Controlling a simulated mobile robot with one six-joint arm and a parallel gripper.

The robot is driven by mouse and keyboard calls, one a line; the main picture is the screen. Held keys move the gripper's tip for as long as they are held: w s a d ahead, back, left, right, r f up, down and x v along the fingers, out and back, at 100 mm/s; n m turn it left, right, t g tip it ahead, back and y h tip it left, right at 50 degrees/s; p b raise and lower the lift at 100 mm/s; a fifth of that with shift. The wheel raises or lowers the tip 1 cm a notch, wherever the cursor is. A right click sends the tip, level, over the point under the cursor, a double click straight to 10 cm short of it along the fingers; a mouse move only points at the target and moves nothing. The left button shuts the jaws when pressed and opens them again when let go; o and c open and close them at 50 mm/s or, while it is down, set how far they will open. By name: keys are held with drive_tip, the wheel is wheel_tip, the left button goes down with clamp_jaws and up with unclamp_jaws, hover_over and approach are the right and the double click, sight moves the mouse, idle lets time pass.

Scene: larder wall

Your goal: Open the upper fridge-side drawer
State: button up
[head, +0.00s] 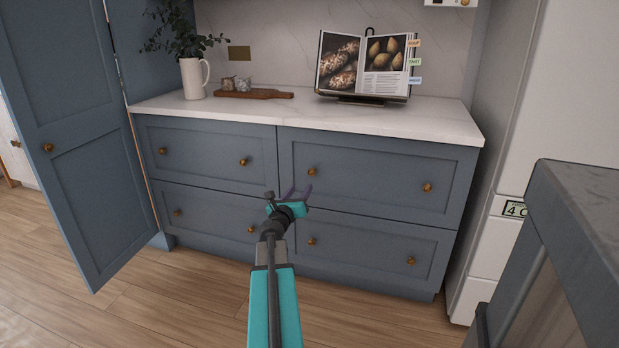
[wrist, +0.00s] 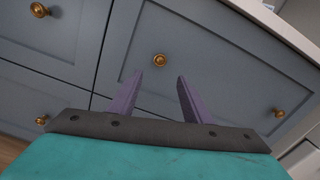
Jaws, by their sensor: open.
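The upper fridge-side drawer (head: 378,175) is the upper right blue drawer, on the side of the white fridge, and it is shut. It has two brass knobs, a left knob (head: 312,171) and a right knob (head: 427,187). In the wrist view the drawer front (wrist: 215,70) fills the middle, with its left knob (wrist: 160,60) just beyond and between the fingertips and its right knob (wrist: 278,112) off to the right. My gripper (head: 296,191) is open and empty, in front of the drawers; its purple fingers (wrist: 157,88) touch nothing that I can see.
A lower right drawer (head: 365,245) and two left drawers (head: 205,155) are shut. A tall blue door (head: 85,180) stands open at left. The white fridge (head: 560,90) is at right, with a dark grey-topped unit (head: 580,210) in front. The counter (head: 300,112) holds a cookbook (head: 365,65).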

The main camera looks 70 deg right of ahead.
sight(311, 173)
drive_tip(key=shift+w+d+b, duration=0.2)
drive_tip(key=shift+d+b, duration=0.25)
drive_tip(key=shift+d, duration=2.65)
drive_tip(key=shift+w+d+b, duration=0.15)
drive_tip(key=shift+d+b, duration=0.25)
drive_tip(key=shift+d, duration=2.7)
clamp_jaws()
